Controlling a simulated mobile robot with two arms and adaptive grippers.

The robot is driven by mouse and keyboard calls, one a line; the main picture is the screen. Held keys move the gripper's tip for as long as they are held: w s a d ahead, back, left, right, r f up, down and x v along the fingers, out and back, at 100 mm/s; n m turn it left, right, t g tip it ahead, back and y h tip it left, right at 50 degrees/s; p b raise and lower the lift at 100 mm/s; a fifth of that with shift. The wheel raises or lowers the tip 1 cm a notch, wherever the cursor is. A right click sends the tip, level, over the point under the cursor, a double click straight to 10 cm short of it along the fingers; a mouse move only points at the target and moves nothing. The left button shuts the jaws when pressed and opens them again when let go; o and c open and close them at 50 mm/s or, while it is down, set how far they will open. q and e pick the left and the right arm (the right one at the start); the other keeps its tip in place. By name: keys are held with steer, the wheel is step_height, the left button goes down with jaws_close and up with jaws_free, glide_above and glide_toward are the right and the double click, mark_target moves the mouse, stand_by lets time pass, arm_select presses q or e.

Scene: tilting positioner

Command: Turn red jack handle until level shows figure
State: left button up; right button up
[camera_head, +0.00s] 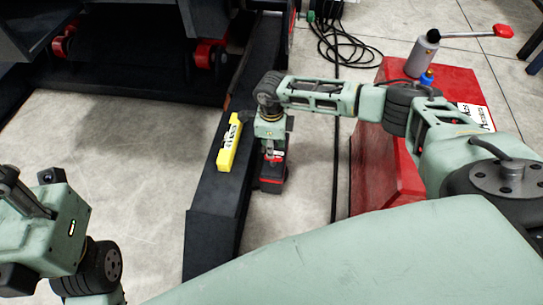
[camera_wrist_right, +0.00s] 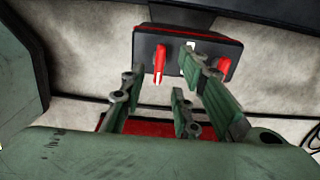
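The red jack handle (camera_wrist_right: 160,62) is a narrow upright red piece on a dark block with red parts (camera_wrist_right: 228,48) in the right wrist view. In the head view this black and red jack (camera_head: 272,180) stands on the floor beside the dark beam. My right gripper (camera_head: 271,148) is above it, pointing down. In the wrist view its fingers (camera_wrist_right: 172,78) are spread with a gap between them, near the handle; contact cannot be told. A yellow level (camera_head: 229,145) lies on the beam; its figure is too small to read. My left gripper (camera_head: 40,225) is partly cut off at the left edge.
The dark beam (camera_head: 214,205) runs front to back left of the jack. A red cabinet (camera_head: 375,165) stands at right, with a grey cylinder (camera_head: 423,55) and a red-ended lever on top. A black cable (camera_head: 340,45) lies coiled at the back. Bare floor (camera_head: 125,155) lies left.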

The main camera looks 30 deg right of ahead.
mark_target(273, 161)
step_height(273, 161, down, 4)
steer(key=shift+f+b, duration=0.2)
steer(key=shift+b, duration=0.55)
steer(key=shift+c, duration=0.5)
jaws_close()
